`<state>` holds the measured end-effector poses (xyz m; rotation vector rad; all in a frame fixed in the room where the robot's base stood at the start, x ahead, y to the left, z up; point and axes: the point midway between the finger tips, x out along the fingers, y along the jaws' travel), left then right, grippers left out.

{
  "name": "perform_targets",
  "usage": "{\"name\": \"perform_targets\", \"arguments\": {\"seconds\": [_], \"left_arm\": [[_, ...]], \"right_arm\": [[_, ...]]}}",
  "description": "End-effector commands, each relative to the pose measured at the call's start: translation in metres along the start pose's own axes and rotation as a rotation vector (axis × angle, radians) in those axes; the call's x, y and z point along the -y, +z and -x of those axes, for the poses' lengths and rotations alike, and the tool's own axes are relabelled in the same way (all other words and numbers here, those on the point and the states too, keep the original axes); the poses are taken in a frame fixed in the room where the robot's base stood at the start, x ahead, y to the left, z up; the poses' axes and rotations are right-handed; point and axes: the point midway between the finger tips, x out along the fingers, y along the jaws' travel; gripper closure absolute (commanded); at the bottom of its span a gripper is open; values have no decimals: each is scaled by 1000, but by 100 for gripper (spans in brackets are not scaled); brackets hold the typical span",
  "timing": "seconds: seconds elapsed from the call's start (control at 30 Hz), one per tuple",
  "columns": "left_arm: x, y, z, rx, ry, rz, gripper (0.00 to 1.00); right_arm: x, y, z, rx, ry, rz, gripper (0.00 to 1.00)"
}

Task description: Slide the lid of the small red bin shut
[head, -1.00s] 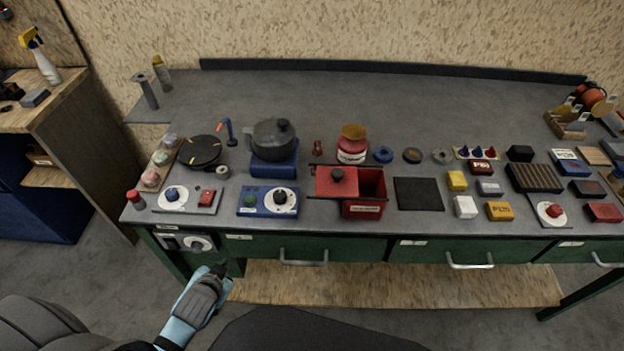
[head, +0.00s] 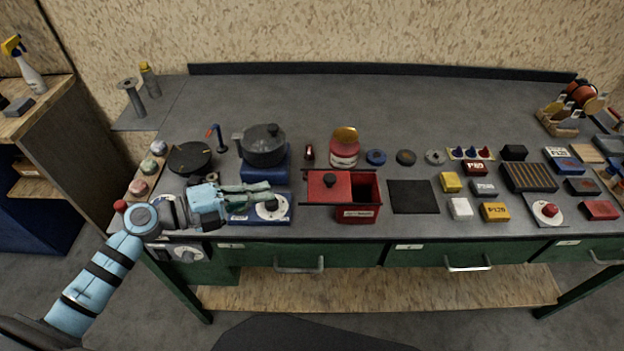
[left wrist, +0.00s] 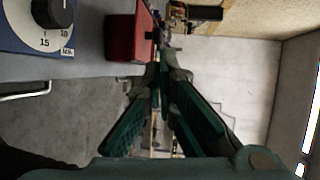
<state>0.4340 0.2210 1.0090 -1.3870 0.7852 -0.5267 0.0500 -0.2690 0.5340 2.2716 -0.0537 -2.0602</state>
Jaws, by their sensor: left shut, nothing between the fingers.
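The small red bin (head: 357,214) stands near the front edge of the bench. Its red lid (head: 318,194), with a round knob, sits to the left on dark rails, covers the bin's left part and overhangs it. The right part of the bin is open. My left gripper (head: 268,190) is shut and empty, above the blue dial box, left of the lid and apart from it. In the left wrist view the bin (left wrist: 125,38) lies beyond the fingertips (left wrist: 165,52). My right gripper is not in view.
The blue dial box (head: 284,210) is partly under my left gripper. A dark pot (head: 262,147) on a blue block and a red jar (head: 344,152) stand behind. A flat black mat (head: 413,197) lies right of the bin. The bench's back is clear.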

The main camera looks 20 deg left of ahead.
Motion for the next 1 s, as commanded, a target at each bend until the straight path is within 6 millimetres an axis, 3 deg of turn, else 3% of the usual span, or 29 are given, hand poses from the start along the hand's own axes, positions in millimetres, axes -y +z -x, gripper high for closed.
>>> {"name": "perform_targets", "arguments": {"seconds": [0.5, 0.7, 1.0], "left_arm": [[3, -1, -105, -1, -6, 5, 100], [2, -1, -122, 0, -4, 3, 100], [2, -1, -123, 0, -4, 2, 100]], "right_arm": [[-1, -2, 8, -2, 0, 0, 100], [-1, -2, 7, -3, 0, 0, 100], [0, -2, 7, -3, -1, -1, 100]]}}
